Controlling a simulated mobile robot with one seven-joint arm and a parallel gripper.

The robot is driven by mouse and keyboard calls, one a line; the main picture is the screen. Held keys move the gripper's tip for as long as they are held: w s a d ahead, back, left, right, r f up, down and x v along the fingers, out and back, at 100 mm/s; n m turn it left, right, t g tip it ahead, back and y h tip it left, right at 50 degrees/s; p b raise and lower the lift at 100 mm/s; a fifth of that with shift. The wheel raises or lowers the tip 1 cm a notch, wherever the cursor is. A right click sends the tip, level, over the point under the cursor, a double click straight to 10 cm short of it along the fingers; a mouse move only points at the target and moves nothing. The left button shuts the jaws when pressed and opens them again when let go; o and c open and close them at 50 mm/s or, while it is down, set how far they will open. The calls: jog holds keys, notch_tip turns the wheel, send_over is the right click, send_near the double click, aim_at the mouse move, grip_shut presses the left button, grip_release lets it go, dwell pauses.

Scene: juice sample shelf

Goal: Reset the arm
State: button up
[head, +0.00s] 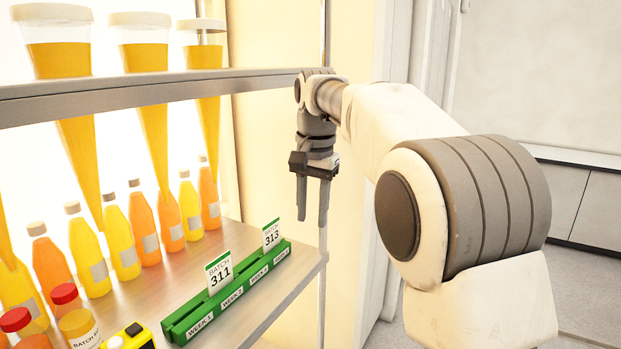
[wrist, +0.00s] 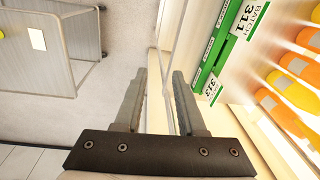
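My gripper (head: 314,205) hangs pointing down in the head view, just outside the right end of the shelf. Its two fingers are apart with nothing between them; the wrist view also shows the open, empty fingers (wrist: 158,95). My arm reaches in from the right in the head view and bends down at the wrist near the upper shelf's end. The gripper appears clear of the green label rail (head: 230,292), which lies to its lower left along the shelf's front edge.
The lower shelf (head: 290,297) holds orange and yellow bottles (head: 120,240). Cards "311" (head: 219,273) and "313" (head: 271,236) stand in the rail. The upper shelf (head: 150,88) carries tall juice cones (head: 150,130). A grey cart (wrist: 50,50) stands on open floor in the wrist view.

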jog(key=s+d+f+n+t+b, duration=0.1)
jog(key=s+d+f+n+t, duration=0.1)
jog(key=s+d, duration=0.65)
jog(key=s+d+f+n+t+b, duration=0.1)
jog(key=s+d+f+n+b, duration=0.15)
jog(key=s, duration=1.05)
jog(key=s+d+f+t, duration=0.1)
jog(key=s+d+f, duration=0.1)
jog(key=s+f, duration=0.5)
jog(key=shift+s+d, duration=0.35)
jog(key=shift+s, duration=0.05)
